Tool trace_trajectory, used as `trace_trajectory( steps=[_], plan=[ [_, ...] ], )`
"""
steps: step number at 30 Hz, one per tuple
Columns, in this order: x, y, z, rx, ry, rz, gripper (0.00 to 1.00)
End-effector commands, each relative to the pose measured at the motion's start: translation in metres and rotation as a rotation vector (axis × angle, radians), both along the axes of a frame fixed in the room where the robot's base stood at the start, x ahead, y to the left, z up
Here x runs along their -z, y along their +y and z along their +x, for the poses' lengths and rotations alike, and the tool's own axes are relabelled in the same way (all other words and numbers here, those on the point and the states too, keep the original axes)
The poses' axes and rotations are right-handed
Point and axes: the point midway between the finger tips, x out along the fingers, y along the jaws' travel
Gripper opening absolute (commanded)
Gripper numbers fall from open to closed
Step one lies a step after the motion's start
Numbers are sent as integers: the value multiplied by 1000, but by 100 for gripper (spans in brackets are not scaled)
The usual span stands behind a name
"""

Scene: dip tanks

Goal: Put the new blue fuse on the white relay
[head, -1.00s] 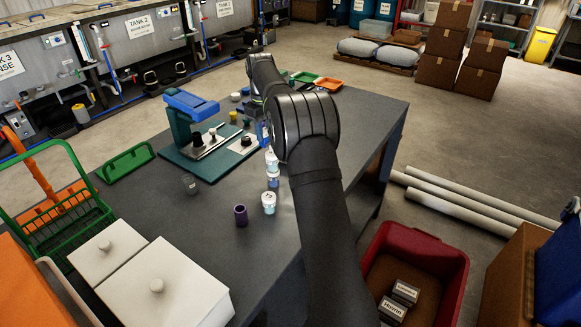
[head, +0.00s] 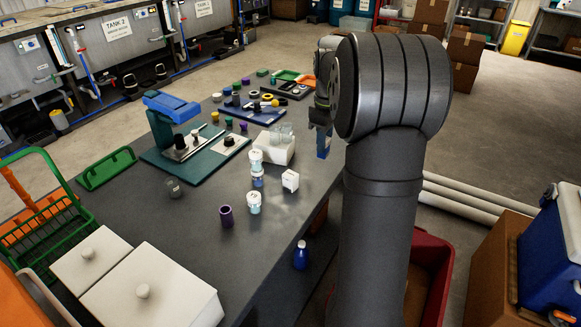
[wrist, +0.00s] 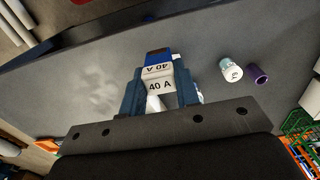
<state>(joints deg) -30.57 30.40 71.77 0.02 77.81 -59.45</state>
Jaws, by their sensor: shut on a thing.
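My gripper (wrist: 158,92) is shut on a blue fuse (wrist: 158,52), which carries white "40 A" labels. In the head view the blue fuse (head: 323,143) hangs below my gripper, near the table's right edge. A small white block with dark marks, which looks like the white relay (head: 290,181), stands on the table to the left of and nearer than the fuse. The fuse and this block are apart in the head view. In the wrist view, pale shapes show behind the fingers; I cannot tell what they are.

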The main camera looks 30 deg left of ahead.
Motion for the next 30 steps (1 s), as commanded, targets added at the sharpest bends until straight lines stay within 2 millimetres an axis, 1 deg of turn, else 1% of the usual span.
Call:
trace_trajectory(
  steps=[1,6,9,13,15,19,27,30],
  plan=[
    [8,12,-2,-5,3,-1,6],
    [32,52,-7,-5,2,-1,6],
    [44,73,-9,-4,2,-1,6],
    [55,92,-11,-2,1,-1,6],
    [58,97,-12,-1,0,0,6],
    [64,100,-12,0,0,0,6],
    [99,99,-12,0,1,-1,6],
    [100,99,-12,0,0,0,6]
  ],
)
